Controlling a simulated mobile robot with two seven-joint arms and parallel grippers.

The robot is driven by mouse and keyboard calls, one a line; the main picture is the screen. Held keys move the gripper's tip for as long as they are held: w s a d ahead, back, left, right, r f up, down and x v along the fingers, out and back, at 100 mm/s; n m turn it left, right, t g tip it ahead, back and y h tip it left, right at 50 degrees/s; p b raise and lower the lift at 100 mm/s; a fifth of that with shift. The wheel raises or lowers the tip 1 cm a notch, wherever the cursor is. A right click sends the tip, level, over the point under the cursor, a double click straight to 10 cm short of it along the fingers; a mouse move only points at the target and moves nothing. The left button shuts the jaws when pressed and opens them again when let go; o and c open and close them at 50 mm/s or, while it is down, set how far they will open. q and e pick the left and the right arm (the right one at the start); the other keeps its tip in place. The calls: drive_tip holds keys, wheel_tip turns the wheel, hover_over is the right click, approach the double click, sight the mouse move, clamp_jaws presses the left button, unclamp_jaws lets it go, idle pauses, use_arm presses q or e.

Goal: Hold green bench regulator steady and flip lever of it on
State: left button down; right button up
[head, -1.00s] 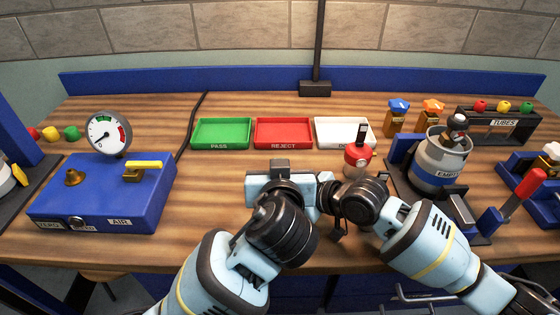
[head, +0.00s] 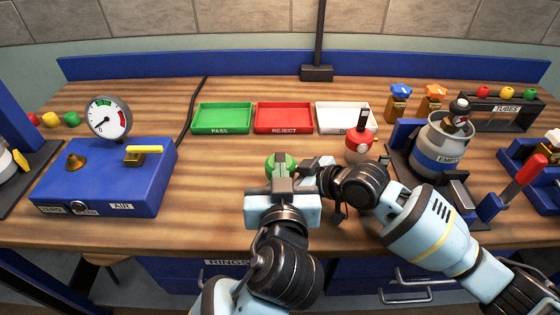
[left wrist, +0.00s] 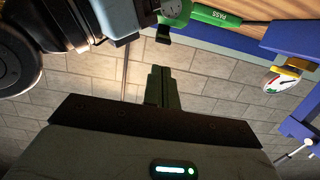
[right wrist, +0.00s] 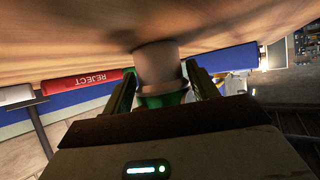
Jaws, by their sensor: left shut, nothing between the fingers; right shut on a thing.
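The green bench regulator (head: 271,166) stands on the bench in front of the trays, partly hidden by my grippers in the head view. My right gripper (head: 306,180) is shut on it from the right. In the right wrist view its green body (right wrist: 165,99) and a pale cylindrical part sit between the fingers. My left gripper (head: 283,178) is shut and empty, its fingertips just in front of the regulator. I cannot clearly make out the lever's position.
A red regulator (head: 360,145) with an upright black lever stands close right of my right gripper. A grey cylinder (head: 440,145) stands in a blue-black cradle further right. A blue gauge box (head: 105,185) is at left. Green, red and white trays (head: 285,130) lie behind.

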use_arm(q)
drive_tip(key=shift+s+r, duration=0.15)
drive_tip(key=shift+s, duration=0.55)
drive_tip(key=shift+s+r, duration=0.1)
drive_tip(key=shift+s, duration=0.6)
use_arm(e)
drive_tip(key=shift+f, duration=0.1)
drive_tip(key=o, duration=0.8)
drive_tip(key=v, duration=1.2)
drive_tip(key=shift+s, duration=0.1)
